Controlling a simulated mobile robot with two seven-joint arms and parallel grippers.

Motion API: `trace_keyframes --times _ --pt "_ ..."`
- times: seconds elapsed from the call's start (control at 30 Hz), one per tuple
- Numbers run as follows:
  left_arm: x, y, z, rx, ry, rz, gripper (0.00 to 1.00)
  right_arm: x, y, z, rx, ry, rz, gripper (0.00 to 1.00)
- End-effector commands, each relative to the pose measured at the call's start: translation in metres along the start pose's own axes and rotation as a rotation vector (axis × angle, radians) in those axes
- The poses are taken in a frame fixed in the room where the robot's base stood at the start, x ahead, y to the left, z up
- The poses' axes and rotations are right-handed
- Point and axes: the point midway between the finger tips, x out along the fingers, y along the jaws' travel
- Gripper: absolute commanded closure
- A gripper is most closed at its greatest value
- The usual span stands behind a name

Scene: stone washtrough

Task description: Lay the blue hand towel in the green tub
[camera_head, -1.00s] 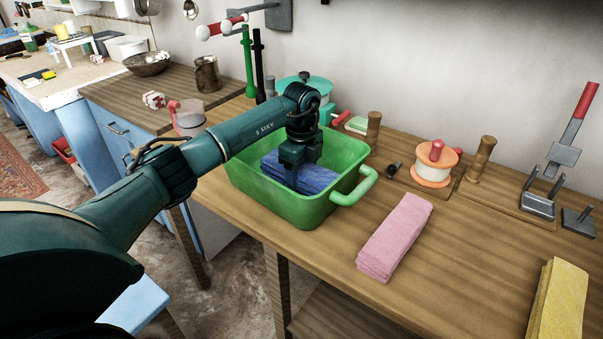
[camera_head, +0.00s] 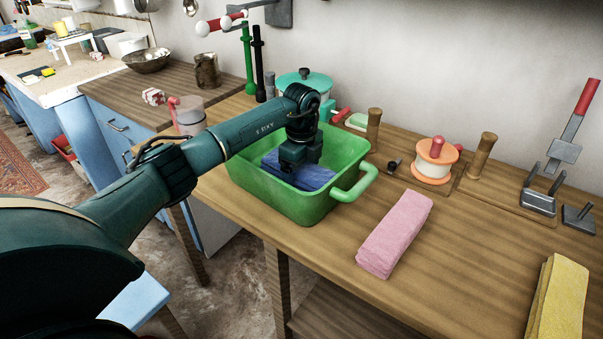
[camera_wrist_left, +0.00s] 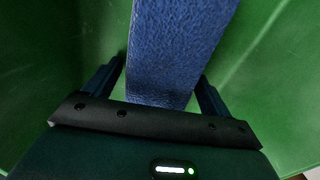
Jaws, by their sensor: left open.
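The blue hand towel (camera_head: 313,179) lies folded inside the green tub (camera_head: 285,207), within its walls. My left gripper (camera_head: 288,177) reaches down into the tub over the towel and hides part of it. In the left wrist view, the towel (camera_wrist_left: 172,45) runs as a strip between the two fingers of the left gripper (camera_wrist_left: 160,78). The fingers are open, with a gap on each side of the towel. The tub's green wall and floor (camera_wrist_left: 60,60) show around it. My right gripper is not in view.
A folded pink towel (camera_head: 394,235) lies right of the tub, and a yellow towel (camera_head: 560,300) at the far right. An orange-and-white spool (camera_head: 435,160) and wooden posts (camera_head: 374,130) stand behind. A teal-lidded pot (camera_head: 305,83) stands behind the tub.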

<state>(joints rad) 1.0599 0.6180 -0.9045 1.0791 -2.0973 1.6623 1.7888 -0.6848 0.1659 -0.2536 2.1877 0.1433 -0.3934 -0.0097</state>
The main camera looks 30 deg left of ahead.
Motion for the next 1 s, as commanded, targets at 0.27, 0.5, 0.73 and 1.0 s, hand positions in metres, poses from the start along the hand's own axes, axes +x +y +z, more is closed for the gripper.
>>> trace_keyframes --times 0.27,0.5,0.73,1.0 --pt "-0.034 -0.001 0.001 -0.001 0.000 -0.005 0.17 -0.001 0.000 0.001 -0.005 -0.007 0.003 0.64" --pt "-0.088 -0.001 0.000 0.000 -0.001 -0.005 0.17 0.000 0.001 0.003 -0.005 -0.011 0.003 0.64" --pt "-0.123 -0.001 0.000 -0.001 0.000 -0.003 0.17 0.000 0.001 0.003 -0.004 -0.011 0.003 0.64" --pt "-0.132 0.000 0.000 0.000 0.000 0.001 0.17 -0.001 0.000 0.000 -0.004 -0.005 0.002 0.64"
